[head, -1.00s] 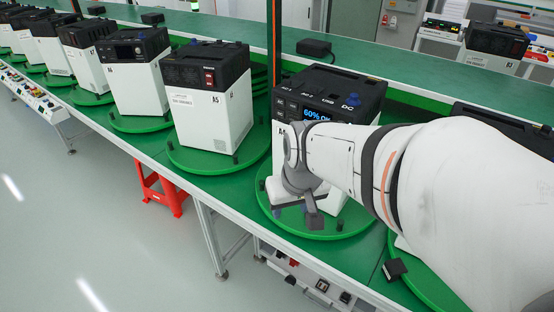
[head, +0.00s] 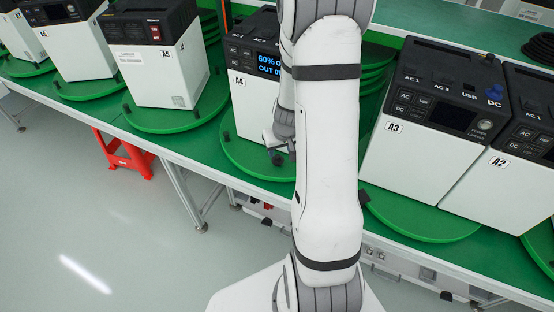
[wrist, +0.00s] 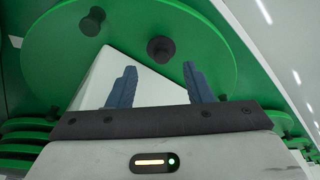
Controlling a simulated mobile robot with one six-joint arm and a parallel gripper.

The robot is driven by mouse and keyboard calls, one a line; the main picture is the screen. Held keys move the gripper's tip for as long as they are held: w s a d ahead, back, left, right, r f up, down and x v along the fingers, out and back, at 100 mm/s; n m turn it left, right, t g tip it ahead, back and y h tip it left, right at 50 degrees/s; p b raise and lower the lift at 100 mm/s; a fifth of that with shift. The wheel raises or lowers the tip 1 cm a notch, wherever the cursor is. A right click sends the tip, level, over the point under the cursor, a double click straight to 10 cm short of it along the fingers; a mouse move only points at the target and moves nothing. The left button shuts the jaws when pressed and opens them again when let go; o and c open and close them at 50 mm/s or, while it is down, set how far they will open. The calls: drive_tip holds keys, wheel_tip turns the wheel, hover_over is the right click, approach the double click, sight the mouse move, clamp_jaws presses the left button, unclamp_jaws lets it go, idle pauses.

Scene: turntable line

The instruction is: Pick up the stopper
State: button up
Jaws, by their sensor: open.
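In the wrist view a dark round stopper-like peg (wrist: 160,48) stands on the green turntable (wrist: 215,35), just beyond my fingertips and roughly centred between them. A second dark peg (wrist: 92,20) stands to its left. I cannot tell which one the task means. My gripper (wrist: 159,68) is open, with nothing between its two blue-grey fingers. In the head view my gripper (head: 283,150) is low at the front of the white and black A4 unit, over the edge of its turntable (head: 240,160). My arm hides much of that unit.
Units A5 (head: 160,75) and A3 (head: 410,165) stand on turntables either side of A4. A2 (head: 500,185) is close to A3. A red stool (head: 122,155) stands below. The grey floor in front is clear.

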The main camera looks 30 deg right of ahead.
sight(278, 156)
drive_tip(key=b+x, duration=0.1)
drive_tip(key=x, duration=0.4)
drive_tip(key=shift+w+f, duration=0.1)
drive_tip(key=shift+w, duration=0.15)
clamp_jaws()
idle(0.4)
